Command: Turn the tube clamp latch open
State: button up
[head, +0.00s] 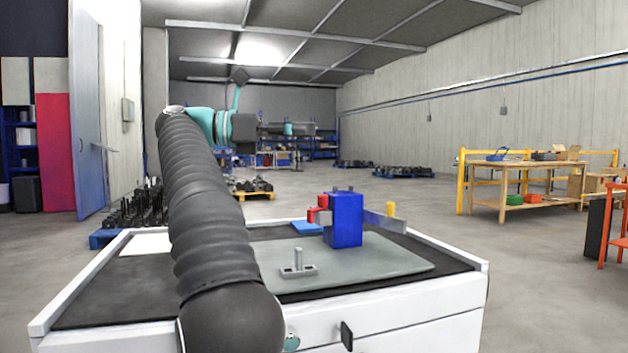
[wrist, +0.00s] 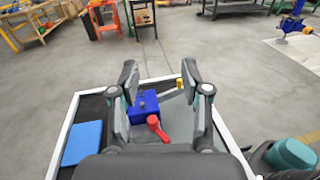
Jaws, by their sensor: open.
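A blue block-shaped clamp body (head: 345,220) stands on the grey mat of a white-edged workbench. A red lever with a round knob (head: 318,212) sticks out from its left side, and a grey bar with a yellow end piece (head: 390,209) extends to its right. In the wrist view, the blue body (wrist: 144,103) and red lever (wrist: 157,128) show between the fingers, with the lever pointing toward the camera. My gripper (wrist: 160,75) is open, with nothing between its pads, and appears apart from the lever. The fingers hide part of the bench top.
A flat blue plate (head: 307,228) lies behind the block. A grey base with an upright post (head: 298,270) stands on the mat in front. A wooden table (head: 510,167) and yellow railing (head: 461,180) stand far right. The bench's front-right mat is clear.

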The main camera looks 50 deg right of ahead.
aim_at(319, 198)
jog(key=a+n+t+h+p, duration=0.1)
jog(key=a+n+t+h, duration=0.15)
jog(key=a, duration=0.25)
jog(key=w+a+f+n+t+h+p, duration=0.15)
jog(key=a+f+n+t, duration=0.3)
jog(key=f, duration=0.85)
jog(key=shift+m, duration=0.8)
jog(key=x, duration=0.4)
jog(key=p+x, duration=0.1)
jog(key=x, duration=0.8)
jog(key=shift+w+d+f+p, duration=0.1)
jog(key=shift+w+f+p, duration=0.2)
jog(key=shift+w+p, duration=0.05)
grip_shut()
